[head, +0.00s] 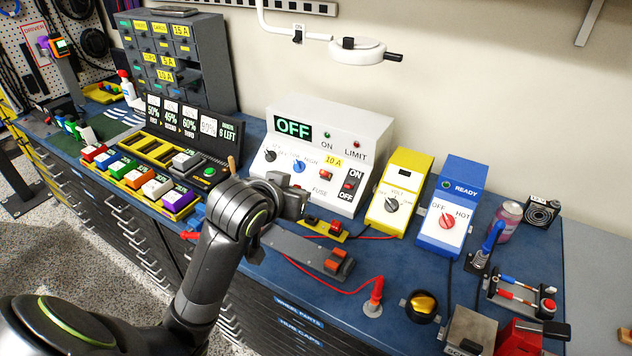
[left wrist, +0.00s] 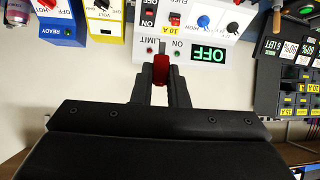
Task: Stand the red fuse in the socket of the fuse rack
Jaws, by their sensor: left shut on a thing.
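My left gripper (head: 292,200) is in front of the white supply box in the head view, and its fingertips are hard to make out there. In the left wrist view, my left gripper (left wrist: 162,78) is shut on a red piece, which looks like the red fuse (left wrist: 160,68), with a thin grey end pointing away from the fingers. The fuse is hidden or too small to tell in the head view. I cannot tell for sure which thing is the fuse rack; a low yellow strip (head: 337,237) with red and black parts stands just right of my gripper. My right gripper is not in view.
The white supply box (head: 270,136) stands behind, with a yellow meter (head: 412,165) and blue unit (head: 462,180) to its right. A grey bar (head: 297,248) with red parts lies in front, near a red cable plug (head: 375,297). Coloured blocks fill the left bench.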

